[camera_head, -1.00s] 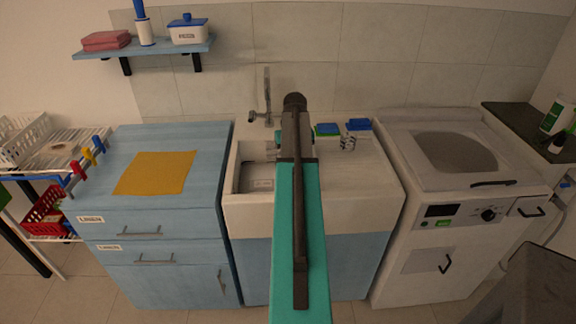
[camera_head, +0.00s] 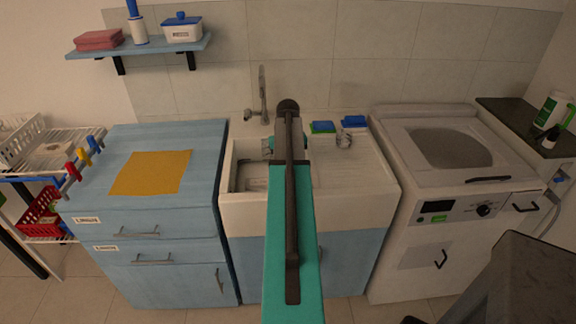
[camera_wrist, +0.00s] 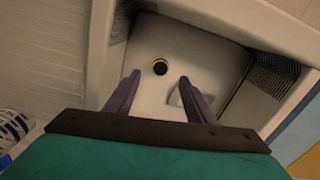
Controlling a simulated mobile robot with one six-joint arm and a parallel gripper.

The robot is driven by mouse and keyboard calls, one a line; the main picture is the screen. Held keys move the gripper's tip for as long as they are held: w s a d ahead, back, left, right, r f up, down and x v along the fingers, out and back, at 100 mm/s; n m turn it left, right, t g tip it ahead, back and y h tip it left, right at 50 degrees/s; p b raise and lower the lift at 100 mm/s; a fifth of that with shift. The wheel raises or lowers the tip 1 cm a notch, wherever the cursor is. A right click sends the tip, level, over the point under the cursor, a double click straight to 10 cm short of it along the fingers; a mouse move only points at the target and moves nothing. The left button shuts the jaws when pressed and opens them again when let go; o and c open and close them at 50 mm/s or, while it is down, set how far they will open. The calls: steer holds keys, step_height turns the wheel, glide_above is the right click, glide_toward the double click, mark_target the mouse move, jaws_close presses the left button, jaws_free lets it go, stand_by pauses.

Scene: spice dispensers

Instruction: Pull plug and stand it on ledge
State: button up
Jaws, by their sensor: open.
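In the wrist view, a dark round spot (camera_wrist: 160,67), the plug or the drain hole, lies on the floor of the pale sink basin (camera_wrist: 205,52). I cannot tell which it is. My gripper (camera_wrist: 160,76) is open and empty, its two dark purple fingers pointing down into the basin on either side of the spot in the picture. The height of the fingertips above it is unclear. In the head view my arm covers the middle of the sink (camera_head: 245,212) and hides the plug. The sink's rim (camera_wrist: 100,55) shows as a pale ledge around the basin.
A pale square piece (camera_wrist: 176,97) lies in the basin by the right finger. A tap (camera_head: 262,98) stands behind the sink. Blue-and-green sponges (camera_head: 323,127) and a small striped item (camera_head: 344,139) sit at the back right. A yellow cloth (camera_head: 150,172) lies on the left cabinet.

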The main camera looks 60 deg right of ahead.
steer(key=shift+f+p, duration=1.25)
steer(key=shift+f, duration=4.1)
steer(key=c, duration=1.2)
steer(key=shift+o, duration=1.4)
steer(key=shift+c, duration=0.8)
steer(key=shift+w+r, duration=0.1)
steer(key=shift+r, duration=0.25)
steer(key=shift+r+p, duration=0.8)
steer(key=shift+r, duration=0.45)
